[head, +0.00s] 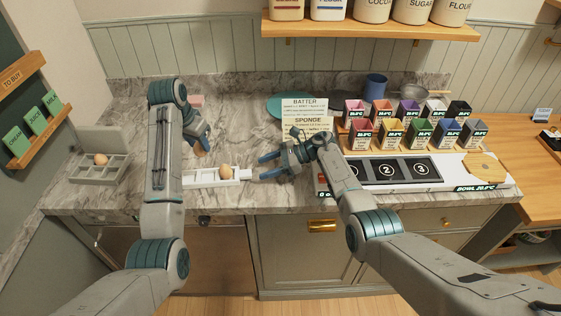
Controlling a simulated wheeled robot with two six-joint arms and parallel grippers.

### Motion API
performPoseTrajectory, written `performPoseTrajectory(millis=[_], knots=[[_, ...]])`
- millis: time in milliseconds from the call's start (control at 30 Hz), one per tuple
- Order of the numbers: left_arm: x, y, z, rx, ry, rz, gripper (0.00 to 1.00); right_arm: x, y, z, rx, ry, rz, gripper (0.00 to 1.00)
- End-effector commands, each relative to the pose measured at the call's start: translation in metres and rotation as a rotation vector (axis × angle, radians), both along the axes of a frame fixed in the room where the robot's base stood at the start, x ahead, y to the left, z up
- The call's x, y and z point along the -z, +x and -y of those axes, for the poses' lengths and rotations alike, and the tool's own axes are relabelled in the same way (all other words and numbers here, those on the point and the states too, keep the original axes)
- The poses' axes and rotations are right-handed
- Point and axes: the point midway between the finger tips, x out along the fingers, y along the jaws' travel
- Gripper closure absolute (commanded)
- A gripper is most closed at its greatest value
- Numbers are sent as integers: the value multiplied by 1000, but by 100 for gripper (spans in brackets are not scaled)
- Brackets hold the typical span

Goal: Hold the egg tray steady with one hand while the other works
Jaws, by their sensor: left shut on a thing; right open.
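A white tray (202,184) lies near the counter's front edge, partly hidden behind my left arm. A brown egg (225,171) sits in it. My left gripper (201,150) is above and behind the tray, shut on a small brown thing that looks like an egg (201,153), mostly hidden by the fingers. My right gripper (260,168) is open, its fingers pointing left at the tray's right end. I cannot tell whether they touch it. A grey compartment tray (84,179) at the left holds another brown egg (100,158).
Recipe cards (306,112) stand behind my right gripper. Several coloured boxes (390,133) and a black numbered panel (386,171) fill the right. A blue cup (375,87) stands at the back. The marble counter (118,135) is clear between the grey tray and my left arm.

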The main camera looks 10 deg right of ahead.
Motion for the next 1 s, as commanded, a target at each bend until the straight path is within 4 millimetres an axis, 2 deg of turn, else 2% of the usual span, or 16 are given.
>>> performPoseTrajectory(millis=[100,300,500,767,1000], knots=[[0,0,0,0,0,0,74,9,0,-22,-1,1,-4,45],[0,0,0,0,0,0,74,19,1,-46,0,1,-2,45],[0,0,0,0,0,0,74,23,2,-54,0,0,-1,45],[0,0,0,0,0,0,74,23,1,-55,1,0,-1,45],[0,0,0,0,0,0,74,23,1,-55,1,0,-1,93]])
